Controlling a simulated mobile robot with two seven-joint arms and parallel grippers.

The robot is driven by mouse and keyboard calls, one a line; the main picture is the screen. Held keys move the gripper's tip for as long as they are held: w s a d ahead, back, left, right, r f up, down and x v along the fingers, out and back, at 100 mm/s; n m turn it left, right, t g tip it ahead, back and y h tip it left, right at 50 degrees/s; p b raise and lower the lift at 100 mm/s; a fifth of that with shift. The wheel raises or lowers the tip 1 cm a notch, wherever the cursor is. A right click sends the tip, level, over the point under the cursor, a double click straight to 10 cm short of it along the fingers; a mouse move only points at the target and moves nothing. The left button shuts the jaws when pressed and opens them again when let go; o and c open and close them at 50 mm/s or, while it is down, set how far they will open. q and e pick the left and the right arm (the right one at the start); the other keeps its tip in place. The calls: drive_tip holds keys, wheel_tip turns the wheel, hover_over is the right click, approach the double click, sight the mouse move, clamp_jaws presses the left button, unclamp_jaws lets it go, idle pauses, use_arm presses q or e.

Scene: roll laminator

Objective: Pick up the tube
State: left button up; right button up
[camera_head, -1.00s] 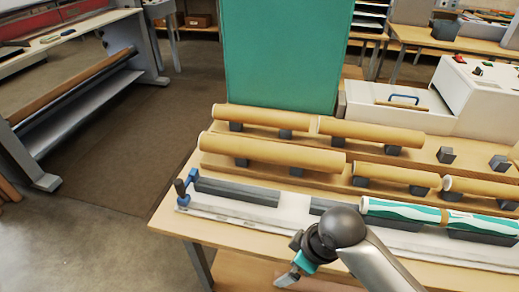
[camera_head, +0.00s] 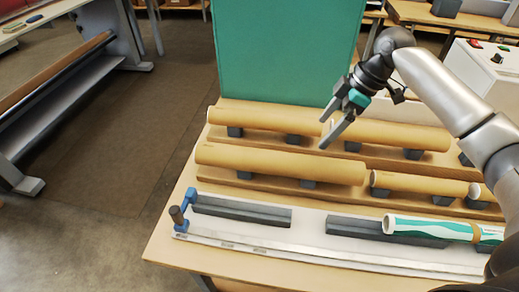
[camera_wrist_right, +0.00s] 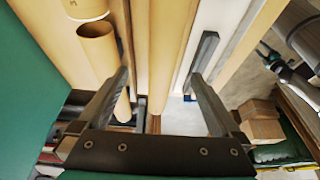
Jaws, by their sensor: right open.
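Several plain brown cardboard tubes lie on block supports in two rows. In the head view the back row has a left tube (camera_head: 265,118) and a right tube (camera_head: 400,136). The front row has a long left tube (camera_head: 280,162) and a shorter right tube (camera_head: 418,183). A green-and-white patterned tube (camera_head: 430,229) lies nearer me. My right gripper (camera_head: 323,134) is open and empty above the rows, fingers pointing left and down. In the right wrist view a brown tube (camera_wrist_right: 168,45) runs between its open fingers (camera_wrist_right: 160,76), apparently below them. My left gripper is out of view.
A tall green panel (camera_head: 285,50) stands behind the racks. A white strip with grey blocks (camera_head: 240,212) and a blue clamp (camera_head: 190,197) lies along the table front. A white machine (camera_head: 485,75) stands back right. Open floor lies left.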

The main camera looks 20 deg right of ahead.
sight(302, 158)
drive_tip(key=x, duration=0.7)
drive_tip(key=shift+s, duration=0.35)
drive_tip(key=x, duration=0.4)
drive_tip(key=shift+a, duration=0.2)
drive_tip(key=x, duration=0.3)
drive_tip(key=shift+a+f, duration=0.1)
drive_tip(key=shift+f, duration=0.2)
drive_tip(key=shift+c, duration=0.5)
drive_tip(key=c, duration=1.3)
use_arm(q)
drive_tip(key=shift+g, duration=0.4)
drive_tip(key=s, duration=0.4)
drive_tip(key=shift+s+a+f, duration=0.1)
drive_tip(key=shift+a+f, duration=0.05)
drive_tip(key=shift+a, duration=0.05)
